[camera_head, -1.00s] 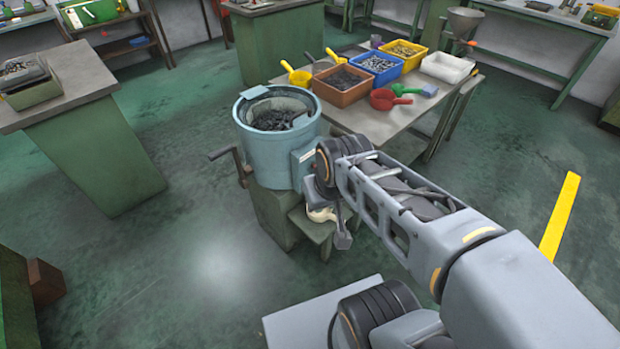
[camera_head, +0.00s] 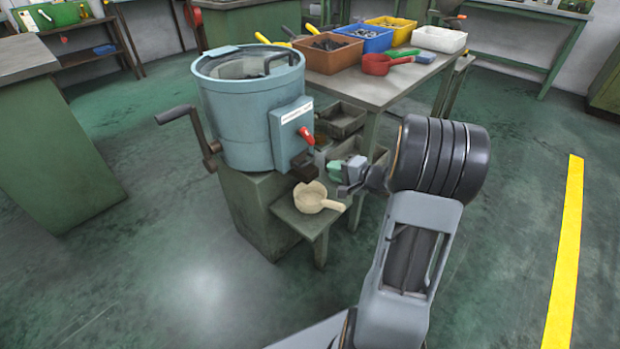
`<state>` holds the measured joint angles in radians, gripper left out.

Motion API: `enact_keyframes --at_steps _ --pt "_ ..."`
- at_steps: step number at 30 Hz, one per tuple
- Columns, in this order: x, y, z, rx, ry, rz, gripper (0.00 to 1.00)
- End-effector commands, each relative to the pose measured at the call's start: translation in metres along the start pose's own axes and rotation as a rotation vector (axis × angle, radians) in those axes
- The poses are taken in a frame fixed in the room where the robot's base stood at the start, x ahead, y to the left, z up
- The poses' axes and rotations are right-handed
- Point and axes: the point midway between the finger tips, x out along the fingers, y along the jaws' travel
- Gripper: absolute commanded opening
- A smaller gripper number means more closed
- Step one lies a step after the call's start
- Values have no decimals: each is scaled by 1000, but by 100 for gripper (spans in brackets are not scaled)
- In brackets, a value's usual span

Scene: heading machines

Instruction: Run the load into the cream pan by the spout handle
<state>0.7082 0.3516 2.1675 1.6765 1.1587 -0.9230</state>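A pale blue drum machine (camera_head: 235,120) stands on a green base. A red handle (camera_head: 306,136) sits on its front box, just above a dark spout (camera_head: 304,166). The cream pan (camera_head: 314,197) rests upright on a small stand below the spout, its handle pointing right. No load shows in the pan. My gripper (camera_head: 343,180) is to the right of the spout, above and near the pan handle. It seems to hold nothing, but its fingers are too small to read. The drum's inside is mostly hidden by its rim.
A crank (camera_head: 178,115) sticks out on the drum's left. Behind on the right is a table (camera_head: 375,90) with an orange bin (camera_head: 330,56), other bins and a red scoop (camera_head: 378,64). Dark trays (camera_head: 342,120) stand low behind my gripper. The floor at front left is clear.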

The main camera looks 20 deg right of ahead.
Motion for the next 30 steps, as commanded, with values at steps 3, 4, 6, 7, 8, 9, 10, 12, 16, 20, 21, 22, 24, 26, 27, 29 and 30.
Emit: enact_keyframes --at_steps 3,4,6,7,8,9,10,12,16,20,21,22,24,26,27,29,30 --pt "-2 22 -20 21 69 -38 22" --pt "-2 24 -23 23 79 -44 22" --pt "2 27 -28 26 94 -53 22" --pt "4 27 -29 27 98 -54 22" --pt "8 28 -30 27 100 -55 22" --pt "13 27 -31 27 101 -56 22" --pt "18 27 -31 26 100 -57 22" --pt "31 26 -32 27 99 -56 22" --pt "57 25 -34 26 98 -55 22" --pt "81 23 -37 27 98 -55 22" --pt "88 23 -38 27 98 -56 22" --pt "93 23 -38 28 99 -55 22" --pt "103 22 -39 27 99 -56 22" --pt "111 21 -40 27 99 -55 22" --pt "115 21 -41 27 100 -55 22" --pt "121 20 -41 27 100 -55 22" --pt "124 20 -42 28 100 -55 22"
